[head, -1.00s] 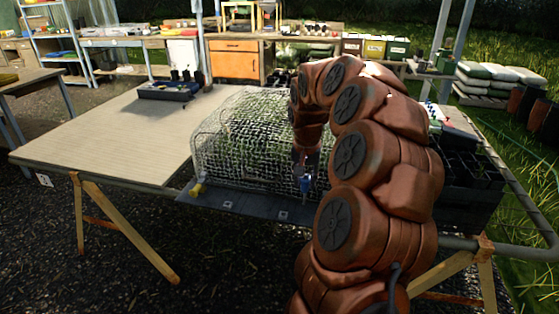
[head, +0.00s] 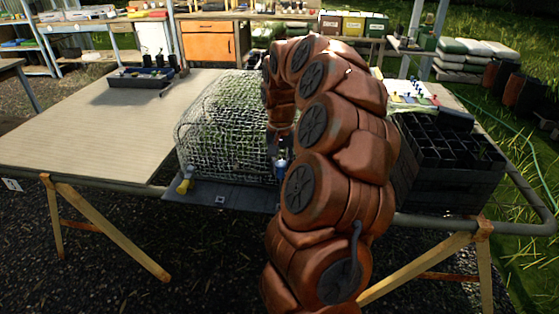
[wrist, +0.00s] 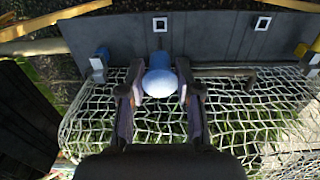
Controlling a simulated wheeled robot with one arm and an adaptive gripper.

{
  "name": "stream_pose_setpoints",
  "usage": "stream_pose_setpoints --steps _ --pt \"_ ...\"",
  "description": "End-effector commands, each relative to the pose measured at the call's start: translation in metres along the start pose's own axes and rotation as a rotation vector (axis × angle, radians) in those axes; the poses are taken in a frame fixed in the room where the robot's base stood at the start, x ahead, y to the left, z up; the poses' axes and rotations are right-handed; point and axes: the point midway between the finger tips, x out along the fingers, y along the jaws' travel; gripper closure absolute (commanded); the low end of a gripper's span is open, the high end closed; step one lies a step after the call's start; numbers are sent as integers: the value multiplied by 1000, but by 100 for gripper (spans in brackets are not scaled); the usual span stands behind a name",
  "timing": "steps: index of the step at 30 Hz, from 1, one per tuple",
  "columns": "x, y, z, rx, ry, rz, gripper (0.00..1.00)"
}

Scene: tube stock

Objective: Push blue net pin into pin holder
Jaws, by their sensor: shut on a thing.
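The blue net pin (wrist: 160,80) has a rounded pale-blue head and is held between the fingers of my gripper (wrist: 160,92), which is shut on it. In the head view the blue pin (head: 281,168) shows at the front edge of the net, partly beside my arm. A small grey clip with a blue part (wrist: 100,62), perhaps the pin holder, is left of the gripper in the wrist view, apart from the pin. The white net (wrist: 235,115) lies below the fingers. The pin's lower end is hidden.
A yellow pin (head: 185,186) stands at the net's front left corner. A dark strip (wrist: 210,40) with square marks runs along the net's edge. A black cell tray (head: 450,150) stands right of my arm. The left tabletop (head: 90,130) is mostly clear.

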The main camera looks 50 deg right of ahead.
Motion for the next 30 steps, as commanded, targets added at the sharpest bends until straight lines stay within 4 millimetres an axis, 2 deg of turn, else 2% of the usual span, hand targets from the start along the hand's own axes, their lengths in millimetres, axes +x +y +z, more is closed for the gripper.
stream_pose_setpoints --steps 18,30 --pt "51 -1 1 -3 -2 0 92" --pt "54 -2 1 -3 -1 0 92"
